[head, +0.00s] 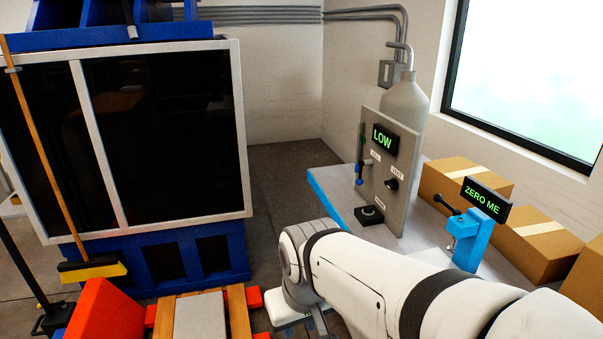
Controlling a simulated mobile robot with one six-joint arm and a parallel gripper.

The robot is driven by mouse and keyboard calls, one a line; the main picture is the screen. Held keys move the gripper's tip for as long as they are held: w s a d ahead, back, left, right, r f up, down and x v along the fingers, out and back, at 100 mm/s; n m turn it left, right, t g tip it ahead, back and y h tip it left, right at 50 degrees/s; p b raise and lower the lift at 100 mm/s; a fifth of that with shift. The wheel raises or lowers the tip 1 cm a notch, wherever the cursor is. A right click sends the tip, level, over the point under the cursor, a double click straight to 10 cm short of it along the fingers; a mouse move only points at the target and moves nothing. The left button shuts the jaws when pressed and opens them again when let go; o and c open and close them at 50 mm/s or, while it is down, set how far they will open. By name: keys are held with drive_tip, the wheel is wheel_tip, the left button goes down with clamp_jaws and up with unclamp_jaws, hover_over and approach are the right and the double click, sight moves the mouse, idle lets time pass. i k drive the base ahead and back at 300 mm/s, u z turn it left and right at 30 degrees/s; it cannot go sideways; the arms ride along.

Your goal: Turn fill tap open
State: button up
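A grey upright panel (388,185) stands on the bench at the right, with a green "LOW" display (385,139) at its top. A lever with a blue end (360,172) hangs at the panel's left edge. A black knob (392,184) sits on the panel's face, below a small label. The labels are too small to read, so I cannot tell which control is the fill tap. My arm crosses the lower right, its wrist in front of the bench. The end of my gripper (303,318) shows only partly at the bottom edge, well apart from the panel; its fingers are unclear.
A round black dial (370,214) lies on the bench (328,190) before the panel. A grey tank (405,101) stands behind. A blue stand (468,240) carries a "ZERO ME" display. Cardboard boxes (455,180) line the right. A dark-windowed cabinet (165,140) fills the left.

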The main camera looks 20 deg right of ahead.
sight(359, 182)
drive_tip(key=u, duration=0.2)
drive_tip(key=i, duration=1.05)
drive_tip(key=z, duration=0.55)
